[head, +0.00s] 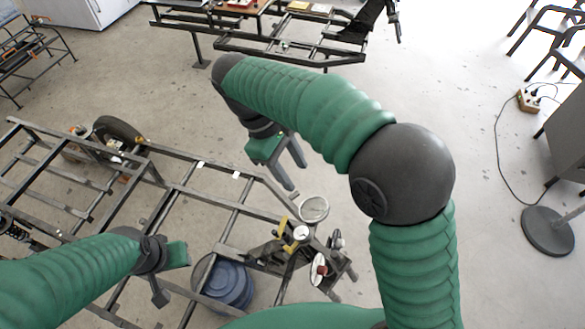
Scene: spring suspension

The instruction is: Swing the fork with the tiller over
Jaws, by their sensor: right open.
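A dark assembly (268,254) with a yellow piece (290,240) sits at the near right end of a metal frame (228,222). I take it for the fork area, but cannot tell fork from tiller here. My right gripper (296,176) is open and empty, pointing down, above and behind this assembly and apart from it. My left gripper (166,280) hangs over the middle of the frame, left of the assembly; its fingers are too unclear to judge.
A round pale dish (313,208) is beside the assembly. A blue drum (228,284) stands below the frame. A tyre (118,132) is at its far left. Another frame (290,45) stands at the back. A grey round base (547,231) is at right. Floor between is clear.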

